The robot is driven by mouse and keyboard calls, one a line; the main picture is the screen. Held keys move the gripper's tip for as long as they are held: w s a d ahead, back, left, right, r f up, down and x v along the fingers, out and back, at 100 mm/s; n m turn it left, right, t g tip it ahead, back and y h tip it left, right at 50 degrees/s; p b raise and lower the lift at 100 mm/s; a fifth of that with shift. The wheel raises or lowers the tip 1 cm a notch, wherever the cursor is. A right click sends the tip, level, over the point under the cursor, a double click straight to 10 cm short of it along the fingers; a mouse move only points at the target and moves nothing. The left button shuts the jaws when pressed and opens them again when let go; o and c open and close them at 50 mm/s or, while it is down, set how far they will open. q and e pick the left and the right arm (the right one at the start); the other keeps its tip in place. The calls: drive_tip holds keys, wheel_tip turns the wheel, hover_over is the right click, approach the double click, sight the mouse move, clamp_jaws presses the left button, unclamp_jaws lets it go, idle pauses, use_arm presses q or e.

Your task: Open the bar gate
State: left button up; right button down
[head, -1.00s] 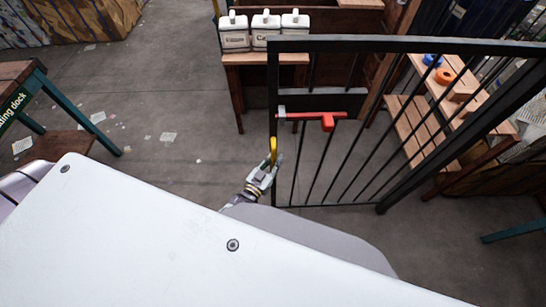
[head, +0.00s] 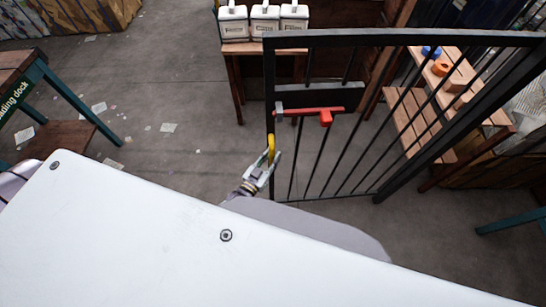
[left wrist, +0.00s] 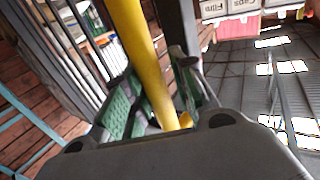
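The bar gate (head: 268,75) is a black metal frame with upright bars, in the middle and right of the head view. A yellow handle (head: 271,148) is on its left upright. A red latch lever (head: 312,112) lies about level above the handle, beside a grey piece at the left upright. My left gripper (head: 268,162) is at the handle. In the left wrist view the yellow handle (left wrist: 143,60) runs between the two green-padded fingers (left wrist: 155,105), which are closed around it. The exact contact is partly hidden. My right gripper is not in view.
White canisters (head: 265,22) stand on a wooden table behind the gate. A wooden bench (head: 415,115) and shelf with an orange ring (head: 440,68) are behind the bars. A loading dock table (head: 60,95) stands at left. The floor (head: 180,85) between is open, with scattered papers.

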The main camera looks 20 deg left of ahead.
use_arm(q)
drive_tip(key=o, duration=0.3)
drive_tip(key=shift+s+a, duration=0.1)
drive_tip(key=shift+a, duration=0.1)
drive_tip(key=shift+d, duration=0.1)
drive_tip(key=shift+s+d, duration=0.1)
drive_tip(key=v, duration=1.2)
idle(0.8)
